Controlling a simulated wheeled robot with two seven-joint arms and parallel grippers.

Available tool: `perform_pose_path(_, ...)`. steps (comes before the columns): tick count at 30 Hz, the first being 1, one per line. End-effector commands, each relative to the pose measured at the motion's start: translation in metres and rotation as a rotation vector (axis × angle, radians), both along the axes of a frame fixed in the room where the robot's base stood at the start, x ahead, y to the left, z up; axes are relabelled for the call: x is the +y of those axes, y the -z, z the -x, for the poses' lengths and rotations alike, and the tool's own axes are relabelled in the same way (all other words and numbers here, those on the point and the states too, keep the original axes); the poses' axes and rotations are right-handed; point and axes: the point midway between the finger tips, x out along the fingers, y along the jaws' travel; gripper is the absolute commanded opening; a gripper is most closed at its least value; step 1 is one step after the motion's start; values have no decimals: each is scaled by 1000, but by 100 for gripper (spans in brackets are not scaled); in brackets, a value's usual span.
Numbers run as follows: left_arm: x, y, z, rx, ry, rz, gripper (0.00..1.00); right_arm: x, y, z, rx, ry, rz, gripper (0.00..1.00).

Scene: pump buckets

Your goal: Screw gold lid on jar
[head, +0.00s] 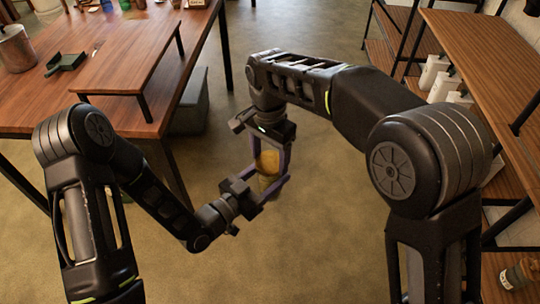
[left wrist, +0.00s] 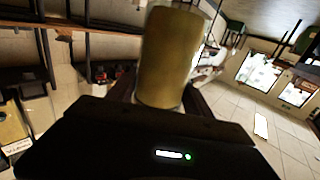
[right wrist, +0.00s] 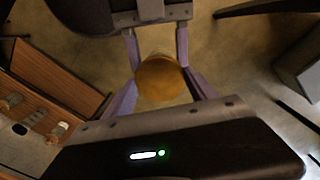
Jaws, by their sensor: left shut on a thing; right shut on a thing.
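The gold lid (head: 268,158) is between the purple fingers of my right gripper (head: 271,163), which reaches down from above and is shut on it. The right wrist view shows the lid (right wrist: 160,78) as a round gold top. The jar (head: 266,183) is right under the lid, roughly upright, and my left gripper (head: 268,190) is shut on it from the lower left. The left wrist view shows a blurred yellowish cylinder (left wrist: 168,55) between the left fingers. Lid and jar look lined up and touching, but the fingers hide the seam and the thread.
Both hands are in mid-air above the bare floor (head: 300,250). A wooden table (head: 110,70) with a metal pot (head: 16,48) and a green dustpan (head: 66,62) is at the left. A wooden shelf (head: 480,50) with white pump bottles (head: 433,72) is at the right.

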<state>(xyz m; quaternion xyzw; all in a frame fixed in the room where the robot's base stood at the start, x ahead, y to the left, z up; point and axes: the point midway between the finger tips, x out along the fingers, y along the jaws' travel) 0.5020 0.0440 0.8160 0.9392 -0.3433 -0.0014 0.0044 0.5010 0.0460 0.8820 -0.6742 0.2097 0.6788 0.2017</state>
Motion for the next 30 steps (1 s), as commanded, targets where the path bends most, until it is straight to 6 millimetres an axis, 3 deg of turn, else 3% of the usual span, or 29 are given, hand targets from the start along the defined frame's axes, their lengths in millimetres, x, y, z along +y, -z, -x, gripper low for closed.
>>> perform_pose_path(21, 0, 0, 0, -1, 0, -1, 0, 0, 5, -1, -27, 2070, 32, 28)
perform_pose_path(26, 0, -1, -1, -4, -1, 1, 0, -8, 15, 2, -35, 2309, 80, 28)
perform_pose_path(30, 1, -3, -2, -10, -4, 3, 0, -6, 8, 0, -31, 2414, 54, 28)
